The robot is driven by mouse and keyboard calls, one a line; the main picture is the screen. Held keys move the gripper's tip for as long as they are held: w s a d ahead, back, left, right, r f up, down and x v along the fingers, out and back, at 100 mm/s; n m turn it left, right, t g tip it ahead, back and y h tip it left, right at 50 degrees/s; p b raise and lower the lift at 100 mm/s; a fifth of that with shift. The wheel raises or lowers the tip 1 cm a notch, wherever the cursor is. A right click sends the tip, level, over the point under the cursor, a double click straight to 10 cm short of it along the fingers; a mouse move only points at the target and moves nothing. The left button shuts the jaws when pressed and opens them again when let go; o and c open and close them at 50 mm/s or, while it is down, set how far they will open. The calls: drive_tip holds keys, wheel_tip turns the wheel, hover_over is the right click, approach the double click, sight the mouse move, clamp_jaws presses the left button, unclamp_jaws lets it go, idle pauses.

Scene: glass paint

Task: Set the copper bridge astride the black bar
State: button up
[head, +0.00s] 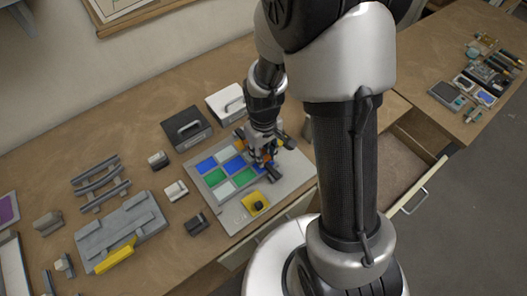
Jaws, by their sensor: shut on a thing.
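My gripper (264,160) points down over the right part of a grey board with blue, green, white and orange glass panes (223,174). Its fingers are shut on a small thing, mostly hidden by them. A small orange-brown patch shows at the fingertips, and I take this to be the copper bridge, but its shape is unclear. A dark piece (286,141) lies just right of the gripper, with a yellowish bit beside it. I cannot tell if this is the black bar. Whether the held thing touches the board is too small to tell.
A yellow dish (255,204) with a dark lump sits at the board's front. A black box (187,128) and a white box (228,103) stand behind. A grey rack (100,184), a grey slab (121,232) and small blocks lie left. An open drawer (408,178) is at right.

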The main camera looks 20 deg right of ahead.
drive_tip(key=shift+f, duration=0.15)
drive_tip(key=shift+f+b, duration=0.8)
drive_tip(key=shift+f, duration=0.05)
drive_tip(key=o, duration=1.2)
drive_tip(key=shift+r, duration=0.1)
drive_tip(key=shift+c, duration=0.2)
drive_tip(key=shift+r, duration=0.15)
drive_tip(key=shift+r+p, duration=2.9)
drive_tip(key=shift+r, duration=0.5)
